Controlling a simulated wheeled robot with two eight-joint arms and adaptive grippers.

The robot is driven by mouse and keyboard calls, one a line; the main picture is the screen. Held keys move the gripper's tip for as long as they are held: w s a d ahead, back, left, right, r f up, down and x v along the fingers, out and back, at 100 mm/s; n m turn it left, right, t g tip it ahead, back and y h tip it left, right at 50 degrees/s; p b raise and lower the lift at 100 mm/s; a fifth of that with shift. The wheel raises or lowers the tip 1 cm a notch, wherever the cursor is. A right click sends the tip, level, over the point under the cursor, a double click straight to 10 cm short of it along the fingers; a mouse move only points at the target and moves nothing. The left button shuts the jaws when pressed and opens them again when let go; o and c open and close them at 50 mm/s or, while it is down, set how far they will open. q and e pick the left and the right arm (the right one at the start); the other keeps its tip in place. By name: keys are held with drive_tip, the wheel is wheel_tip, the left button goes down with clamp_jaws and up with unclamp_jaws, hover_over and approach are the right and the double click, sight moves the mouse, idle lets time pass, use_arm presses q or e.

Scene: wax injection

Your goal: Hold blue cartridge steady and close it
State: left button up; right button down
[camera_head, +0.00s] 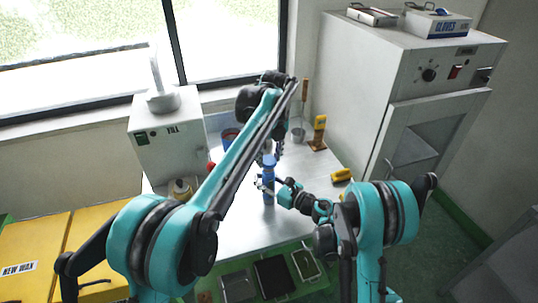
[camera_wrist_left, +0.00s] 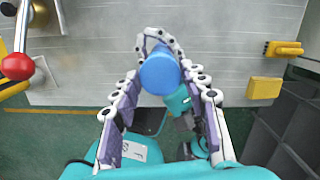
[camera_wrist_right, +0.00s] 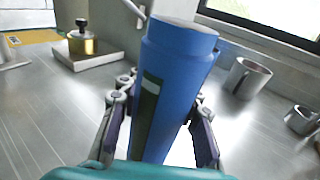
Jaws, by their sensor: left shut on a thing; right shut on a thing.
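The blue cartridge (camera_head: 268,190) stands upright on the metal table. In the right wrist view it (camera_wrist_right: 178,85) fills the middle, with a dark strip on its side and a flat greyish top. My right gripper (camera_head: 277,189) is shut around its body from the right. My left gripper (camera_head: 270,152) points down from above and is shut on a round blue piece (camera_wrist_left: 159,74), which looks like the cap. In the head view this blue cap (camera_head: 269,160) lines up above the cartridge; whether they touch is unclear.
A brass pot (camera_wrist_right: 82,42) sits on a plate, and a metal cup (camera_wrist_right: 247,78) stands nearby. A yellow block (camera_head: 341,175) lies to the right. A red-knobbed lever (camera_wrist_left: 18,66) is close on the left. Trays (camera_head: 272,277) lie at the front. A grey oven cabinet (camera_head: 420,110) bounds the right.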

sight(268, 161)
use_arm(q)
drive_tip(key=shift+f, duration=0.2)
idle(0.4)
drive_tip(key=shift+f, duration=0.75)
drive_tip(key=shift+f, duration=0.55)
drive_tip(key=m, duration=0.6)
drive_tip(key=shift+a+m+h, duration=0.1)
drive_tip(key=shift+m+h, duration=0.2)
drive_tip(key=o, duration=0.8)
drive_tip(key=shift+o, duration=0.2)
drive_tip(key=shift+r, duration=2.25)
